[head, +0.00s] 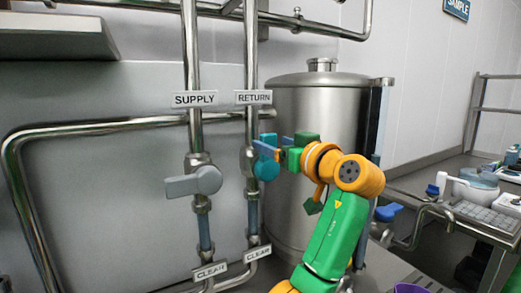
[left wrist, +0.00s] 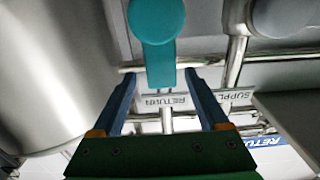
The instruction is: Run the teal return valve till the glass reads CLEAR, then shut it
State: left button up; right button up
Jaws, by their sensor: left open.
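The teal return valve (head: 267,170) sits on the pipe under the RETURN label (head: 254,97). Its lever points up along the pipe, partly hidden by my gripper. In the left wrist view the teal lever (left wrist: 157,55) reaches between my two blue fingers. My left gripper (head: 267,149) is open, one finger on each side of the lever tip, with gaps showing. In the left wrist view the gripper (left wrist: 164,82) appears empty. The return sight glass (head: 252,216) looks blue-grey, above a plate reading CLEAR (head: 257,253). My right gripper is not in view.
The grey supply valve (head: 194,182) stands to the left, its lever across the pipe. Its sight glass (head: 204,231) also has a CLEAR plate (head: 209,271). A steel tank (head: 310,105) stands close behind my gripper. A cluttered bench (head: 470,205) is at right.

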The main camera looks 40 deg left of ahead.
aim_at(260, 138)
pick_arm(q)
jog(key=p+x, duration=0.1)
jog(key=x, duration=0.2)
jog(key=p+x, duration=0.1)
jog(key=x, duration=0.2)
jog(key=shift+s+r, duration=0.1)
jog(key=shift+s, duration=0.15)
jog(key=shift+a, duration=0.2)
jog(key=shift+w+d, duration=0.1)
jog(key=shift+d, duration=0.15)
jog(key=shift+c, duration=0.4)
jog(key=shift+d, duration=0.1)
jog(key=c, duration=0.3)
grip_shut()
